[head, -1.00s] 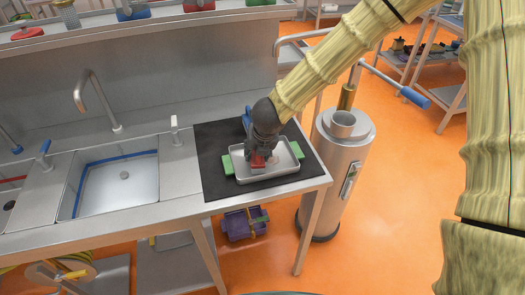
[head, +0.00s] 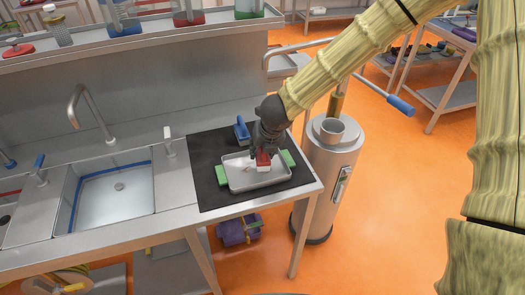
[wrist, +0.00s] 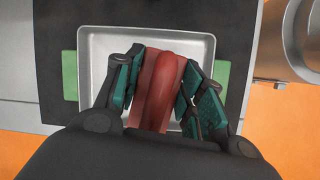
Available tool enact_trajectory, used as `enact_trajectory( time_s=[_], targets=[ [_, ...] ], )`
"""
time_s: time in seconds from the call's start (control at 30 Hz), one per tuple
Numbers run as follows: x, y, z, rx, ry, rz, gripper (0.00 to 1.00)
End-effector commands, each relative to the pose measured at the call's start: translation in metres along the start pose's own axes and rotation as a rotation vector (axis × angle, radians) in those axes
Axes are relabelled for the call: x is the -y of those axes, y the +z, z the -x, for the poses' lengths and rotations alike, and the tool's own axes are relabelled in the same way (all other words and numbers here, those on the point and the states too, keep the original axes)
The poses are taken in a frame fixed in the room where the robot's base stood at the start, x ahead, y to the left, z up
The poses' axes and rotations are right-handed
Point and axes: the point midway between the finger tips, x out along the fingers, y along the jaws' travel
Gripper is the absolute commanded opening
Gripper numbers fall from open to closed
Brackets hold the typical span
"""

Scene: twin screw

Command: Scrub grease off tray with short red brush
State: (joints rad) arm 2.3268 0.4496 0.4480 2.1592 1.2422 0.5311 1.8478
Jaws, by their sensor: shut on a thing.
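The metal tray (head: 240,184) lies on a black mat (head: 203,171) on the steel counter, between two green blocks (head: 288,158) at its ends. My gripper (head: 265,152) is over the right part of the tray, shut on the short red brush (head: 263,160). The brush's pale bristle end points down at the tray floor; whether it touches cannot be told. In the wrist view the red brush (wrist: 165,90) sits between both fingers, over the tray (wrist: 95,45). A small brownish smear (head: 247,169) shows on the tray left of the brush. The tray floor beneath the brush is hidden.
A blue-handled brush (head: 242,130) stands on the mat behind the tray. The sink (head: 115,195) is to the left, with a tap (head: 85,105). A steel cylinder (head: 328,180) stands right of the counter edge. A shelf with several items runs behind.

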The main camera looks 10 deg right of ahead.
Motion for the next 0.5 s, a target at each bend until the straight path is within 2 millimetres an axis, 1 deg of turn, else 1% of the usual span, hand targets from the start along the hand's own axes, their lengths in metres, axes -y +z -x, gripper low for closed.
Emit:
enact_trajectory(
  time_s=[0.03,0.3,0.5],
  targets=[
    [-0.001,0.004,0.008,0.001,0.0,0.0,0.05],
    [-0.006,0.013,0.03,0.001,0.001,0.002,0.05],
    [-0.008,0.016,0.038,0.0,0.002,0.003,0.05]
  ],
)
